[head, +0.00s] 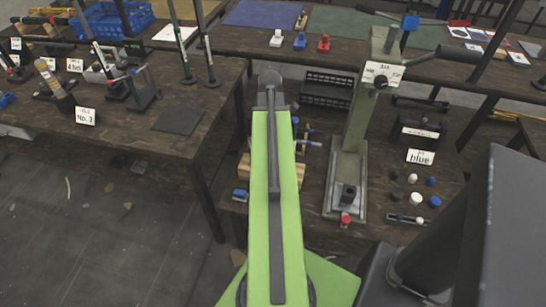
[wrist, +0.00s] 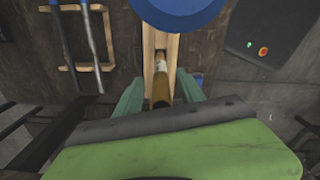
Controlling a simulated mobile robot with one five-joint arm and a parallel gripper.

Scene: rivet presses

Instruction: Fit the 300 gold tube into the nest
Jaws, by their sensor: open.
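In the wrist view a gold tube (wrist: 161,90) with a pale far end lies along pale wooden rails (wrist: 148,45). I cannot read any marking on it. Two teal fingers of my gripper (wrist: 162,77) stand on either side of the tube, apart, so my gripper looks open. My own green and grey parts hide the tube's near end. In the head view my green arm hides my gripper and the tube. Wooden pieces (head: 291,171) show beside the arm. I cannot tell which part is the nest.
A tall green press (head: 350,150) stands right of my arm. A blue disc (wrist: 180,8) overhangs the rails. The left bench has a dark mat (head: 179,119).

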